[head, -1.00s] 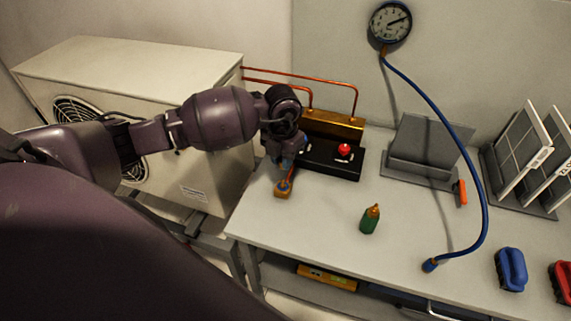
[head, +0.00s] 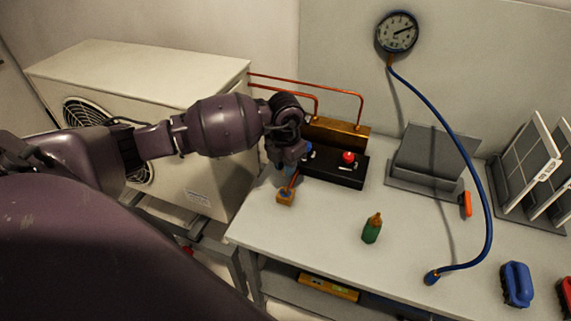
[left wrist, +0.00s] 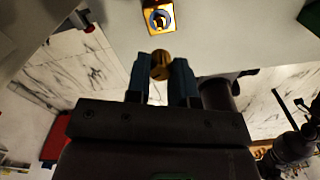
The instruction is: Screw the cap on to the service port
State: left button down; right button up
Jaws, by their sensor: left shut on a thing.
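My left gripper (head: 288,165) is shut on a small round brass cap; the cap (left wrist: 160,65) shows between its two blue fingers in the left wrist view. In the head view the cap is hidden or too small to tell. A small yellow-orange block (head: 285,198) stands near the bench's left edge, just below the gripper in the picture. In the left wrist view the block (left wrist: 152,29) carries a round, ringed fitting (left wrist: 160,18), which looks like the service port. The cap appears apart from this fitting.
A black box with a red knob (head: 349,157) stands behind, close to the gripper. A green bottle (head: 372,230) stands on the bench. A blue hose (head: 484,190) runs from the gauge (head: 397,33) to the bench. The bench's front middle is mostly clear.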

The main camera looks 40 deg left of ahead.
pick_arm(q)
jog(key=shift+f+b, duration=0.85)
jog(key=shift+f, duration=0.6)
jog(key=shift+f+b, duration=0.4)
jog(key=shift+f, duration=0.55)
jog(key=shift+f, duration=0.1)
